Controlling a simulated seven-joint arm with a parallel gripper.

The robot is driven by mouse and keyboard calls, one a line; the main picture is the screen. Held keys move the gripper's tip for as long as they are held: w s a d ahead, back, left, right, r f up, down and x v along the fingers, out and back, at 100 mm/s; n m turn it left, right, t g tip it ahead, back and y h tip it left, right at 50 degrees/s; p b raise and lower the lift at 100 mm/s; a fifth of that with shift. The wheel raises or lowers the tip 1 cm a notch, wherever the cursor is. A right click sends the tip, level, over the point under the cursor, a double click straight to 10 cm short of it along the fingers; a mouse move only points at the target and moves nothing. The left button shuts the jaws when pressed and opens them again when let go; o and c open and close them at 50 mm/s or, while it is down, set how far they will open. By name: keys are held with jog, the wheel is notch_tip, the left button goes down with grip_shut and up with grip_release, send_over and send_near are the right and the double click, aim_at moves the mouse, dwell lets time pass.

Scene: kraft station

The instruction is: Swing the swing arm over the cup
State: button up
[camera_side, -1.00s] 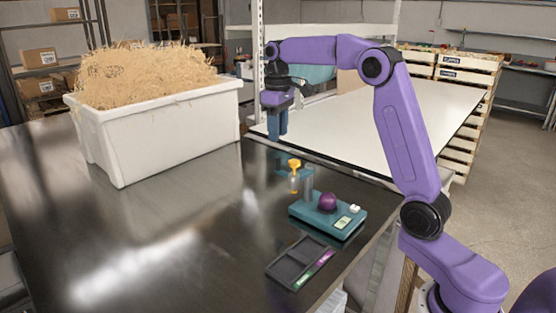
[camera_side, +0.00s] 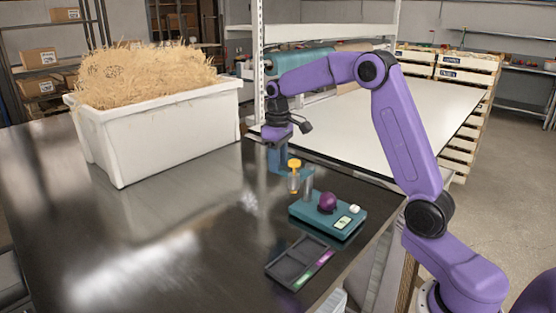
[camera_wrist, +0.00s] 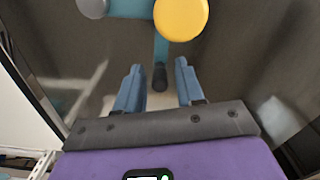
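The teal swing arm (camera_side: 307,178) extends back from a grey post on a teal base (camera_side: 320,222). It carries a yellow-topped part (camera_side: 294,164) with a clear body below. In the wrist view, the swing arm (camera_wrist: 161,48) ends in a dark tip (camera_wrist: 160,76). My gripper (camera_side: 277,168) is low behind the yellow-topped part. In the wrist view, my gripper (camera_wrist: 158,72) has its blue fingers apart, with the dark tip between them and gaps on both sides. A purple rounded object (camera_side: 327,201) sits on the base; I cannot tell whether it is the cup.
The base also has a small white knob (camera_side: 355,209) and a lit display (camera_side: 344,222). A dark tray (camera_side: 285,270) with a coloured strip lies in front. A white bin (camera_side: 165,135) of straw stands at the left. The dark tabletop (camera_side: 190,225) between is clear.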

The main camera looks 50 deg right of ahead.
grip_shut()
jog(key=s+n, duration=1.2)
jog(key=n, duration=0.6)
jog(key=shift+s, duration=0.25)
jog(key=shift+r, duration=0.1)
dwell(0.4)
jog(key=shift+o, duration=1.2)
grip_release()
jog(key=shift+s, duration=0.1)
